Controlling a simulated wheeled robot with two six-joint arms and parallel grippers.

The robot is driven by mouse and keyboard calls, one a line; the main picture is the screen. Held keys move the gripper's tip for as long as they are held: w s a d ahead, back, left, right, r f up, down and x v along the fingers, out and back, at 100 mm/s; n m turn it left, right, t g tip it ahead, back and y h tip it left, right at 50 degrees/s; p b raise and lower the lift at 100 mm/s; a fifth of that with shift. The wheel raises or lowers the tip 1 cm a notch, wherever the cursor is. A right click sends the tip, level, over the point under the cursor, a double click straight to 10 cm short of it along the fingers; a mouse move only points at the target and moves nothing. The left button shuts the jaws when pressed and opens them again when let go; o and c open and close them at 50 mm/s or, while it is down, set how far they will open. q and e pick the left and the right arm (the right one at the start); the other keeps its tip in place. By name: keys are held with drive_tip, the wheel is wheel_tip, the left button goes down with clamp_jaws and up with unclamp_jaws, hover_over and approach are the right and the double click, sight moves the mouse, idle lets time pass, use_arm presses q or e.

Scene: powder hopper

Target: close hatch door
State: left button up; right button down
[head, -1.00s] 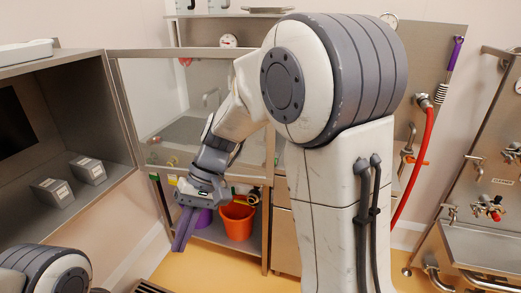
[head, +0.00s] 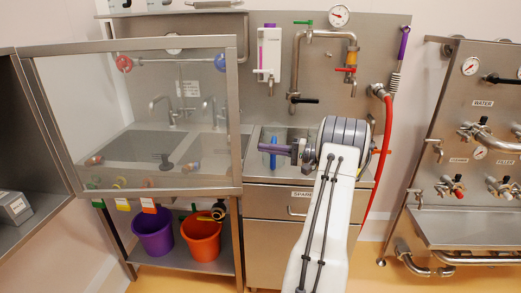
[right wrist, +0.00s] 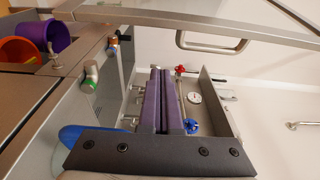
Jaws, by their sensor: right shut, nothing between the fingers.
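The hatch door (head: 232,120) is a clear panel in a metal frame. In the head view it stands open, swung out to the right from the steel hatch cabinet (head: 42,215) at the left edge. My right gripper (head: 261,148) is shut and empty. Its purple fingers point left, a little right of the door's free edge, with a visible gap in the picture; the depth between them is unclear. In the right wrist view the closed fingers (right wrist: 160,72) point toward a metal frame bar (right wrist: 200,22). My left gripper is out of view.
Behind the door are sinks and a wall panel with pipes. A purple bucket (head: 153,233) and an orange bucket (head: 201,238) stand on the shelf below. A blue cylinder (head: 273,153) is near my right gripper. A red hose (head: 383,150) hangs to the right.

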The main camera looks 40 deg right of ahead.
drive_tip(key=p+x, duration=0.2)
drive_tip(key=x, duration=0.6)
drive_tip(key=s+a, duration=0.1)
drive_tip(key=s+a+p, duration=0.1)
drive_tip(key=s, duration=0.1)
drive_tip(key=shift+s+a+p, duration=0.2)
drive_tip(key=shift+s+p, duration=0.1)
